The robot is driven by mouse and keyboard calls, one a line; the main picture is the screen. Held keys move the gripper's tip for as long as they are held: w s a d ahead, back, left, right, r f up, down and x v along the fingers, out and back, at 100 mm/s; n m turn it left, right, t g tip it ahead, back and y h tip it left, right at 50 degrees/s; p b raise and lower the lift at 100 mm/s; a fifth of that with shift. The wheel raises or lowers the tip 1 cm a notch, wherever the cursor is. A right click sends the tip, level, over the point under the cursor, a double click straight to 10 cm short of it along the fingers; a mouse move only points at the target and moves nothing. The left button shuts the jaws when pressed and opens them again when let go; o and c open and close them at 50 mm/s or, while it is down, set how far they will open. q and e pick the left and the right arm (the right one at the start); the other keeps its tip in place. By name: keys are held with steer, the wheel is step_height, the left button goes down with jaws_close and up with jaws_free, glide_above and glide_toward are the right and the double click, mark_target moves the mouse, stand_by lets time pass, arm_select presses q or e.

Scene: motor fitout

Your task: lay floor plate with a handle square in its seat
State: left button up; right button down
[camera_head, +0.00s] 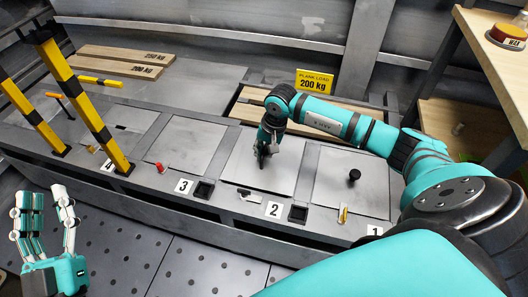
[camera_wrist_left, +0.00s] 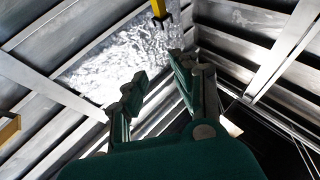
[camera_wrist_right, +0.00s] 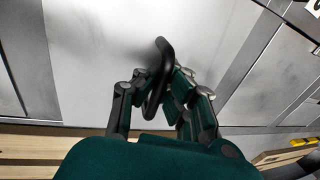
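The floor plate with a handle (camera_head: 285,165) is a pale grey square panel behind label 2. It also fills much of the right wrist view (camera_wrist_right: 100,45). I cannot tell whether it lies flush in its seat. Its black loop handle (camera_wrist_right: 159,75) stands between the fingers of my right gripper (camera_wrist_right: 162,78). The fingers are very close on both sides; whether they grip it is unclear. In the head view my right gripper (camera_head: 264,155) points down over the plate and hides the handle. My left gripper (camera_head: 48,200) is open and empty at the lower left, away from the plates.
Plate 1 (camera_head: 350,190) with a black knob and plate 3 (camera_head: 188,143) lie on either side. Small latches and square sockets line the front ledge. Yellow-black posts (camera_head: 75,95) stand at left. A yellow 200 kg sign (camera_head: 314,82) and planks (camera_head: 125,60) are behind.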

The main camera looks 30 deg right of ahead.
arm_select(q)
steer(key=shift+s+r+t+h+b, duration=0.3)
steer(key=shift+s+r+t, duration=0.4)
steer(key=shift+r, duration=0.25)
steer(key=shift+s+r+t+h+b, duration=0.3)
steer(key=shift+s+r+t, duration=0.35)
steer(key=shift+r, duration=0.25)
arm_select(e)
steer(key=shift+f, duration=0.45)
stand_by(2.5)
steer(key=c, duration=2)
jaws_free()
steer(key=o, duration=0.6)
arm_select(q)
steer(key=shift+w, duration=0.1)
arm_select(e)
steer(key=v, duration=1.2)
